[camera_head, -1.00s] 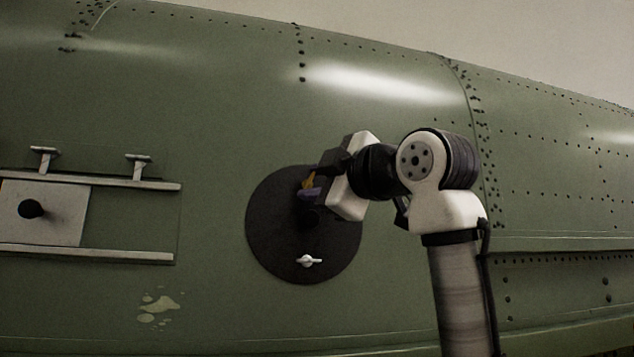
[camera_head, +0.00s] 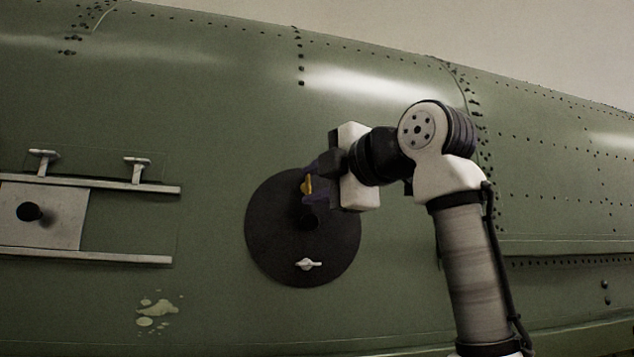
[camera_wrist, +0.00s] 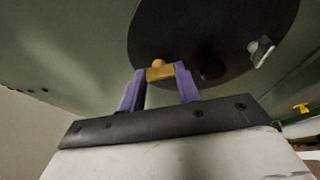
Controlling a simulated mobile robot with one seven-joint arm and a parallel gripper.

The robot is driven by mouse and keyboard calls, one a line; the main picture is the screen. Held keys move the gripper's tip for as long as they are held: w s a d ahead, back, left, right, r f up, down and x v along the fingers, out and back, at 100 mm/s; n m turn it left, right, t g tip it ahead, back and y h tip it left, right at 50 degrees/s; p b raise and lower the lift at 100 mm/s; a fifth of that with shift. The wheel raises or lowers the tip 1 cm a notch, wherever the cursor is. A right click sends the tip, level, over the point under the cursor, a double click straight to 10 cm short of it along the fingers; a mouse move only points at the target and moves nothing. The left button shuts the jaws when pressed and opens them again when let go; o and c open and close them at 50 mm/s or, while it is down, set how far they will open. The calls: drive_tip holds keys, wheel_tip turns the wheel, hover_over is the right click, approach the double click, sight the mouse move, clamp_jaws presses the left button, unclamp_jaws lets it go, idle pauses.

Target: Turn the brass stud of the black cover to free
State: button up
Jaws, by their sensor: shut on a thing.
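The black cover (camera_head: 272,238) is a round disc on the green fuselage side, also large in the wrist view (camera_wrist: 235,25). Its brass stud (camera_head: 308,187) is near the top of the disc and stands about upright in the head view. My gripper (camera_head: 312,184) is shut on the brass stud, with one purple finger on each side of it in the wrist view (camera_wrist: 160,72). A silver stud (camera_head: 307,264) sits low on the cover, lying level. A dark knob (camera_wrist: 211,68) near the cover's middle is partly hidden in shadow and behind the fingers in the head view.
A pale sliding panel (camera_head: 58,228) with a black knob (camera_head: 29,211) sits between two rails at left, with two T-shaped pieces above. The skin between panel and cover is clear. A small yellow thing (camera_wrist: 301,107) shows at the wrist view's right.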

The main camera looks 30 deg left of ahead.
drive_tip(key=o, duration=1)
drive_tip(key=b+v, duration=0.3)
drive_tip(key=v, duration=1.1)
drive_tip(key=shift+w, duration=0.1)
